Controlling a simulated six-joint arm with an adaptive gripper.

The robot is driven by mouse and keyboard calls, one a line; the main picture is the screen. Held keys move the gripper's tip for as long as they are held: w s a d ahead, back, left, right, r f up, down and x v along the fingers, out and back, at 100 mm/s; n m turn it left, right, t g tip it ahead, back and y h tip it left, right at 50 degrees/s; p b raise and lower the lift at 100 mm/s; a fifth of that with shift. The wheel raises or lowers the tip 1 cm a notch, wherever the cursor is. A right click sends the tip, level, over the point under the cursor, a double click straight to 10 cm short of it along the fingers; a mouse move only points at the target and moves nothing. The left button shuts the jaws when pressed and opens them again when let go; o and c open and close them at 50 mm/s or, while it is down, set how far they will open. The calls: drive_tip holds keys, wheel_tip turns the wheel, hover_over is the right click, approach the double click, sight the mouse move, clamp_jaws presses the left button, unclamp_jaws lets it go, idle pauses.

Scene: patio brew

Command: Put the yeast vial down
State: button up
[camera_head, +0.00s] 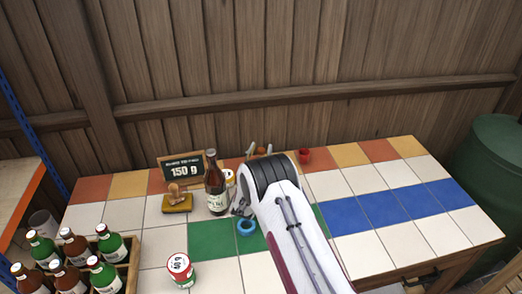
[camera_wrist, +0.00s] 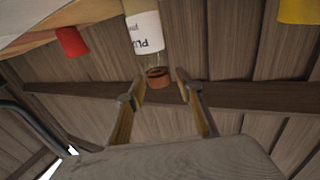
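The yeast vial (camera_wrist: 145,32), a clear vessel with a white label and a brown stopper, shows at the top of the wrist view. That view is upside down, with the tabletop at its top, so the stopper end points up. My gripper (camera_wrist: 160,78) has its two fingers apart, with the stopper end showing between or just beyond the tips. A gap shows beside the stopper, and I see no finger pressing on the vial. In the head view my arm covers the area around the gripper, and I cannot make out the vial there.
A brown bottle (camera_head: 216,190) and a blue ring (camera_head: 246,227) stand close left of my arm. A stamp on a yellow pad (camera_head: 177,202), a 150 g sign (camera_head: 182,171), a can (camera_head: 180,268) and a bottle crate (camera_head: 132,263) lie further left. The right tiles (camera_head: 395,208) are clear.

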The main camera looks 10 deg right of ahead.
drive_tip(key=v, duration=0.6)
drive_tip(key=shift+s, duration=0.35)
drive_tip(key=shift+a+r, duration=0.1)
idle(0.6)
wheel_tip(320, 180, up, 13)
drive_tip(key=a+n+g+y, duration=0.1)
drive_tip(key=a+g+y, duration=0.1)
drive_tip(key=y, duration=0.2)
drive_tip(key=s+a+r+n+g+y, duration=0.2)
drive_tip(key=s+r+g+y, duration=0.1)
drive_tip(key=s+r, duration=0.9)
drive_tip(key=s+d+g, duration=0.3)
drive_tip(key=s, duration=1.7)
drive_tip(key=s+d+n+g, duration=0.1)
drive_tip(key=s+d+g, duration=0.1)
drive_tip(key=s, duration=1.8)
drive_tip(key=shift+s+d+f+g, duration=0.35)
drive_tip(key=shift+d+f+g, duration=0.05)
drive_tip(key=shift+f+g, duration=0.1)
